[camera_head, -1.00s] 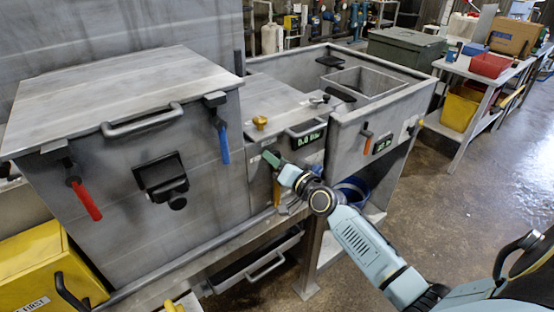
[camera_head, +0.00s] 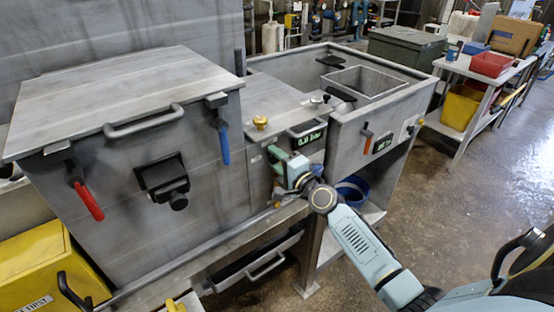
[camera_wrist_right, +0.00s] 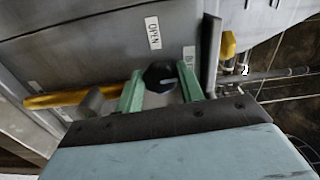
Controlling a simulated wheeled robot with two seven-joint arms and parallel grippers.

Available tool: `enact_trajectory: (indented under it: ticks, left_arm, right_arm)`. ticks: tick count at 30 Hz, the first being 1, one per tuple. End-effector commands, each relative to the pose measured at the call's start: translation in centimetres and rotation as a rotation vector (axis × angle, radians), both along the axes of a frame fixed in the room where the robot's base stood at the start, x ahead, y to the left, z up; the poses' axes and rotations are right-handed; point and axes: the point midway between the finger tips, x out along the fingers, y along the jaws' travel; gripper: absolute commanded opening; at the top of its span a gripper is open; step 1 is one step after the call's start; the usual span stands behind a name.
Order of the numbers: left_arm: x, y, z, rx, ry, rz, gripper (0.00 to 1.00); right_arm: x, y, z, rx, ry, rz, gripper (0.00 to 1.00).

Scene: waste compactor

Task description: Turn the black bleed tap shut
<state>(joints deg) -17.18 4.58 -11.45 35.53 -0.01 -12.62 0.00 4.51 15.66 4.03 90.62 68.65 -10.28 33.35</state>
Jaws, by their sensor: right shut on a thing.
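The black bleed tap (camera_wrist_right: 159,74) shows in the right wrist view as a round black knob with a pale mark, on the grey machine's front. My right gripper (camera_head: 275,160) has its two green fingers on either side of it and is shut on it. In the head view the gripper and wrist hide the tap. An "OPEN" label (camera_wrist_right: 153,33) is on the panel beyond the tap, and a second small label (camera_wrist_right: 189,56) is to its right. My left gripper is in neither view.
A brass-coloured knob (camera_head: 260,121) and a small display (camera_head: 311,138) are above the gripper. A blue-handled lever (camera_head: 223,145) hangs to the left. In the wrist view a yellow bar (camera_wrist_right: 62,98) lies left of the fingers and a dark upright bar (camera_wrist_right: 211,52) stands close right.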

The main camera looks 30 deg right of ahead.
Motion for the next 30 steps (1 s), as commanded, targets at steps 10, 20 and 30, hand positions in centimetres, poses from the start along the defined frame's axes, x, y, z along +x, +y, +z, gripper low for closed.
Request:
enact_trajectory:
  ticks: [10, 20, 30]
  left_arm:
    - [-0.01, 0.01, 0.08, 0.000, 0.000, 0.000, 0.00]
    - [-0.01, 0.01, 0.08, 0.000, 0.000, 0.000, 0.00]
    - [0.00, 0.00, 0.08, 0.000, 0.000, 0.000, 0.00]
  right_arm:
    - [0.00, -0.04, 0.01, 0.080, 0.006, -0.001, 0.15]
    - [0.00, -0.03, 0.01, 0.085, 0.007, -0.001, 0.15]
    - [-0.01, -0.02, 0.01, 0.083, 0.007, 0.000, 0.57]
